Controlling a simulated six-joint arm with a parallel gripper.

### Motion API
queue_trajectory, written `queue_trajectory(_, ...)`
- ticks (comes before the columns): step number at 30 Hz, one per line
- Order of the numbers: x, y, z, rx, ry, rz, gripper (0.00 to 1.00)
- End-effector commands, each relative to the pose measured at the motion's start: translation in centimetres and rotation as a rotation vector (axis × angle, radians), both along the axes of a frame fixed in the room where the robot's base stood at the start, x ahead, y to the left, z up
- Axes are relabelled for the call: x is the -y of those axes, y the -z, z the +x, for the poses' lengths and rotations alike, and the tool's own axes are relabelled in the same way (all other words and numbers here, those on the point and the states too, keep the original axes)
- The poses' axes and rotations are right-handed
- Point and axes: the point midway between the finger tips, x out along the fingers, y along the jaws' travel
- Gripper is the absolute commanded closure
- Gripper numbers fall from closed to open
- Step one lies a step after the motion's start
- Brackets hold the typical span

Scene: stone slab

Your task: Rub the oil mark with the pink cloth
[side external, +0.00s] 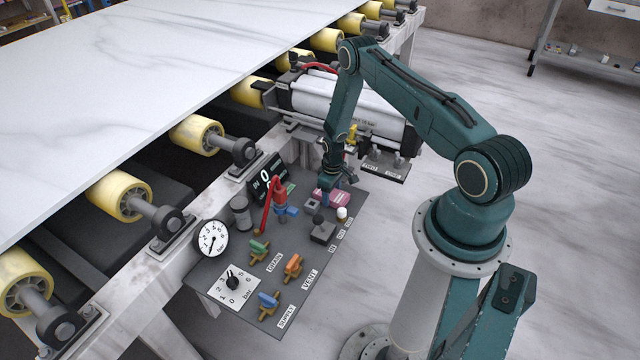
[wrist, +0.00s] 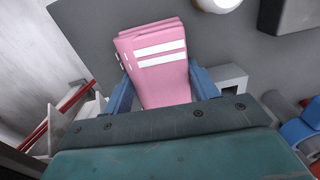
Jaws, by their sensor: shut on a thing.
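The pink cloth (side external: 327,196) is a small folded pad at the far end of the grey control panel. In the wrist view the cloth (wrist: 150,38) shows layered edges and white stripes. My gripper (side external: 339,181) points down at it, and its blue fingers (wrist: 163,85) sit on either side of the cloth, shut on it. The cloth is low at the panel; I cannot tell whether it touches it. I cannot make out an oil mark in either view.
A pale veined slab (side external: 130,90) lies on yellow rollers (side external: 121,195) at left.

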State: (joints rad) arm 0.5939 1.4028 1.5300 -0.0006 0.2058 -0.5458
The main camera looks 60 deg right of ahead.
Motion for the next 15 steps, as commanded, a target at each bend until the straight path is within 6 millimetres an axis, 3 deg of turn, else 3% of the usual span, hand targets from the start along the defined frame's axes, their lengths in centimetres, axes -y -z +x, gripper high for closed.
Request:
queue_trajectory(13,-0.1,0.1,-4.3,-0.006,0.004,0.003,0.66)
queue_trajectory(15,0.0,-0.3,-4.2,-0.003,0.002,0.001,0.66)
